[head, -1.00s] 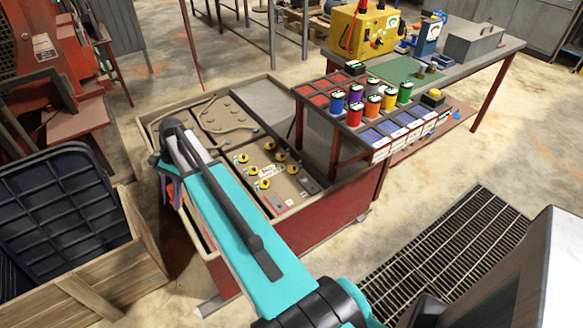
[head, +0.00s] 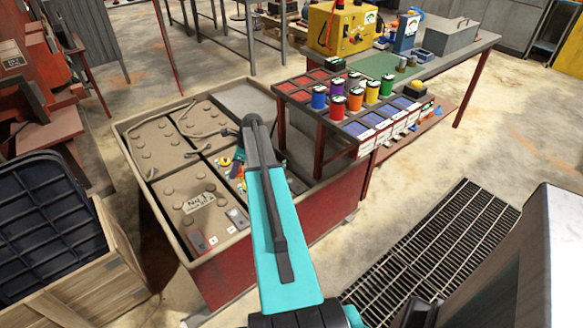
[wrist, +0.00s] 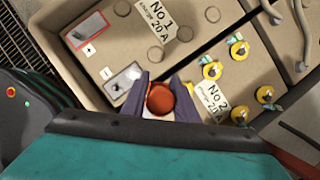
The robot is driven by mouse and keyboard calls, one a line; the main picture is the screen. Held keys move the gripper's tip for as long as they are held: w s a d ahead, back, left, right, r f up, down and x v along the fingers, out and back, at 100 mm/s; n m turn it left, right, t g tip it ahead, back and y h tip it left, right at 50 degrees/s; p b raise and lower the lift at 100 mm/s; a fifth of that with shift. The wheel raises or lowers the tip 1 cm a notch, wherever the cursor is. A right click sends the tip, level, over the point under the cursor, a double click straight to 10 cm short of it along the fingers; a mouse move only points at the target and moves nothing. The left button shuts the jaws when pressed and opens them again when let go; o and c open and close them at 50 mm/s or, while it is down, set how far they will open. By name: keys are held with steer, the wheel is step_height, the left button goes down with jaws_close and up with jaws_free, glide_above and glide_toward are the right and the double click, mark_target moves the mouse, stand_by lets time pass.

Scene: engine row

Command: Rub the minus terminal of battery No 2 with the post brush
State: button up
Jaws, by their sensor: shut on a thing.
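My gripper (wrist: 160,82), with purple fingers, is shut on a round orange-red thing, seen end-on, which looks like the post brush's handle (wrist: 160,99). It is over the front of the batteries, near the border between No 1 and No 2. Battery No 2 (wrist: 218,87) has yellow caps and a white label at right in the wrist view. In the head view my arm covers most of it. Its minus terminal and the brush's working end are hidden. Battery No 1 (head: 183,205) lies left of it, with a red-marked plus terminal (wrist: 88,30) and a grey minus terminal (wrist: 123,81).
The batteries sit in a red-sided box with a raised rim (head: 152,215). A rack of coloured spools (head: 345,95) and a bench with a yellow charger (head: 338,28) stand behind right. A wooden crate (head: 100,285) is at left, a floor grate (head: 430,250) at right.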

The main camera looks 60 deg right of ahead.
steer(key=s+d+f+m+h+b, duration=0.1)
steer(key=s+d+f+m, duration=0.1)
steer(key=d, duration=0.5)
steer(key=s+d+f+m+h+b, duration=0.1)
steer(key=s+d+f+m, duration=0.2)
steer(key=s+d, duration=0.4)
steer(key=s+d+f+m+h+b, duration=0.1)
steer(key=s+d+m, duration=0.3)
steer(key=d, duration=0.4)
steer(key=shift+s+f+h+b, duration=0.2)
steer(key=shift+f+h+b, duration=0.15)
steer(key=shift+f, duration=0.3)
steer(key=shift+f, duration=0.1)
steer(key=shift+f+b, duration=2.3)
steer(key=shift+f, duration=0.6)
steer(key=shift+f, duration=1)
steer(key=shift+w, duration=0.1)
